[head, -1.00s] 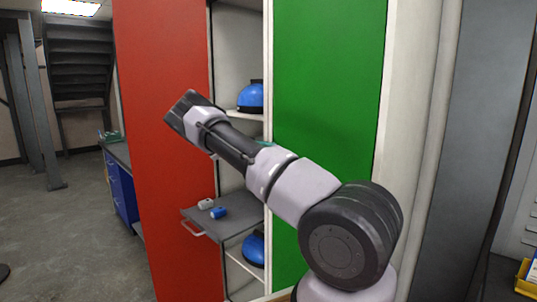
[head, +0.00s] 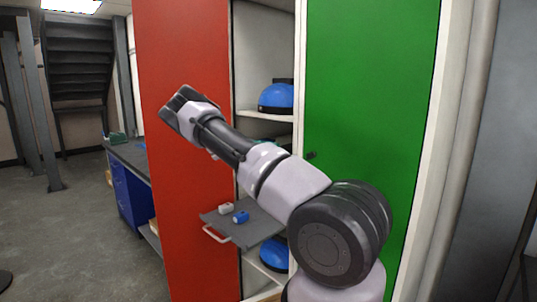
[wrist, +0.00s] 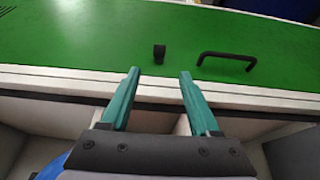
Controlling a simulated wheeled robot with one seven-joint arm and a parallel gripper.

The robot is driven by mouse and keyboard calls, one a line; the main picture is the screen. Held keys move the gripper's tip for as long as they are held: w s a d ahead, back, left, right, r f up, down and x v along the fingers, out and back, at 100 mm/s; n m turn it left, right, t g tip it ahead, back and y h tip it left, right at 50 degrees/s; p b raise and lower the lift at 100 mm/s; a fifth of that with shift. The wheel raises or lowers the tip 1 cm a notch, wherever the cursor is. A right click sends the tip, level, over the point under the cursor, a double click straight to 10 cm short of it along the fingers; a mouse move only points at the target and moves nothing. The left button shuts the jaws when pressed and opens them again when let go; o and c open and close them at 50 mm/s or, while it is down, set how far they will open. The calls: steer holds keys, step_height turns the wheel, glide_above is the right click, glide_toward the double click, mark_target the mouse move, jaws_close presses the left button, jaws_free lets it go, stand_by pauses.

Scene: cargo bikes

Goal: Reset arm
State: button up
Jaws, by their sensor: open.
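My arm reaches up and to the left in the head view, in front of the cabinet. Its end, my gripper, is at the upper left of the arm there, with its fingers hard to make out. In the wrist view my gripper (wrist: 160,75) shows two teal fingers spread apart with nothing between them. Beyond the fingertips is the green door (wrist: 90,40) with a black handle (wrist: 226,60) and a small black knob (wrist: 159,53). The green door also shows in the head view (head: 370,90), right of the open shelves.
A red door (head: 185,60) stands left of the shelves. A grey pull-out tray (head: 258,230) holds a white item (head: 226,209) and a blue item (head: 241,217). Blue helmet-like objects (head: 276,98) sit on shelves.

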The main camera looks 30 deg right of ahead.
steer(key=shift+w+a, duration=0.1)
steer(key=shift+a, duration=0.05)
stand_by(0.3)
steer(key=s+r+n+t+y, duration=0.4)
steer(key=s+r+t+y, duration=0.3)
steer(key=s, duration=0.4)
steer(key=s+a+r+t+y, duration=0.3)
steer(key=s+a+r+t, duration=0.2)
steer(key=s+a+t, duration=0.2)
steer(key=s+a+r+n+t+y, duration=0.1)
steer(key=s+a+r+t+y, duration=0.3)
steer(key=s+a+t, duration=0.3)
steer(key=s+a+r, duration=0.1)
steer(key=s+a, duration=0.1)
steer(key=a, duration=0.3)
steer(key=shift+s+a+n, duration=0.15)
steer(key=shift+s+n, duration=0.15)
